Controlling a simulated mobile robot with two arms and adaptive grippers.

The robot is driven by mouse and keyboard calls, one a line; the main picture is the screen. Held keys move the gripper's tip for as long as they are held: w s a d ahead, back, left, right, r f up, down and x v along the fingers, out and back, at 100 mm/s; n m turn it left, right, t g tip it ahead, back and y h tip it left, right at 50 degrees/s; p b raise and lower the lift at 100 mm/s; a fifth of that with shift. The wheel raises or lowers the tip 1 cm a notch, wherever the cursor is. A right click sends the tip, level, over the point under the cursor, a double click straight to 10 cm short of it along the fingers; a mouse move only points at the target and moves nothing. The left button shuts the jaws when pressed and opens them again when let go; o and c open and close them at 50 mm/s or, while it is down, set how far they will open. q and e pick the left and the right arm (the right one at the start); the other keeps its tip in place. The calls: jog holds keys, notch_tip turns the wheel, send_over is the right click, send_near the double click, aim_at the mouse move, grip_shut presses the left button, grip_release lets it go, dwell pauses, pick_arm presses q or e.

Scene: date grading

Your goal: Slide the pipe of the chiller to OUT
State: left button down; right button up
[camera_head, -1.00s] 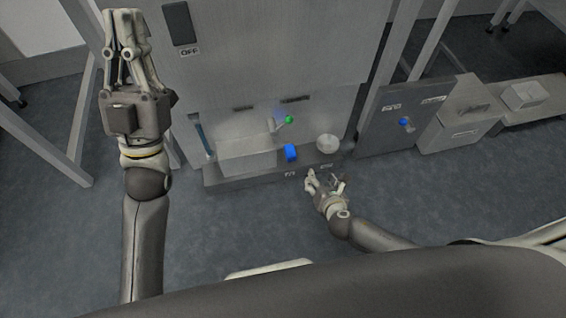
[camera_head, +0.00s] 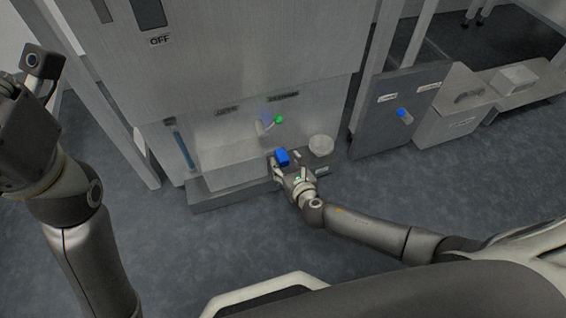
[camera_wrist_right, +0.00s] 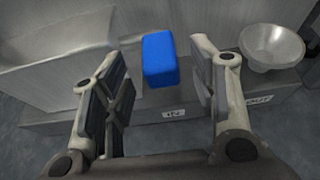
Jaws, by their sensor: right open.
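The chiller (camera_head: 240,55) is a large grey cabinet with a recess and a low ledge (camera_head: 225,197) at its foot. A blue block (camera_head: 282,156), seemingly the pipe's handle, sits on the ledge; in the right wrist view the block (camera_wrist_right: 160,60) stands above the IN label (camera_wrist_right: 173,113). The OUT label (camera_wrist_right: 259,99) is to its right. My right gripper (camera_head: 288,171) is open at the ledge, its fingers on either side of the block in the wrist view; I cannot tell if they touch it. My left gripper (camera_head: 20,130) is cut off at the left edge, fingers unclear.
A pale bowl (camera_wrist_right: 272,47) stands on the ledge at the OUT end, right of the block. A green knob (camera_head: 279,119) is in the recess above. A dark panel with a blue knob (camera_head: 402,112) and a low grey box (camera_head: 455,105) stand farther right. Open floor lies in front.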

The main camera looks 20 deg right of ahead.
aim_at(285, 162)
jog(key=shift+b+x, duration=0.7)
jog(key=shift+x, duration=1.05)
grip_shut()
